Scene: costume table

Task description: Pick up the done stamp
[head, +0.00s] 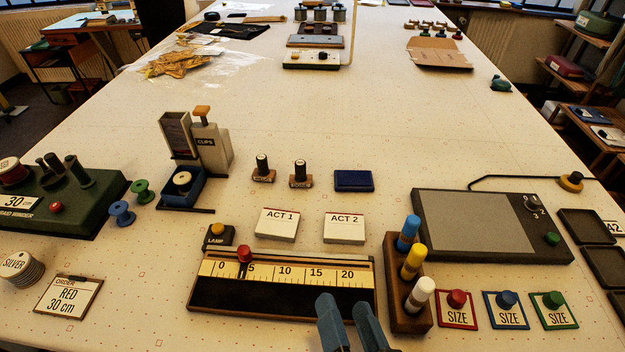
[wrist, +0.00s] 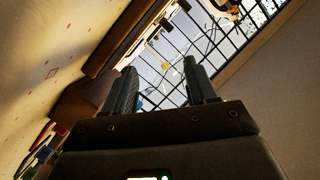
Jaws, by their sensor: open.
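Two small stamps with dark handles and wooden bases stand upright on the table in the head view: a left stamp (head: 263,169) and a right stamp (head: 299,175). Their labels are too small to read, so I cannot tell which is the done stamp. A dark blue pad (head: 353,181) lies just right of them. My gripper (head: 345,308) is open and empty at the bottom of the head view, nearer to me than the stamps and well apart from them. Its two fingers (wrist: 160,78) also show in the wrist view, with no stamp between them.
ACT 1 (head: 277,224) and ACT 2 (head: 344,227) cards lie in front of the stamps. The ruler box (head: 280,302) and the peg rack (head: 393,285) stand close to my gripper. A clips dispenser (head: 212,147) stands left of the stamps.

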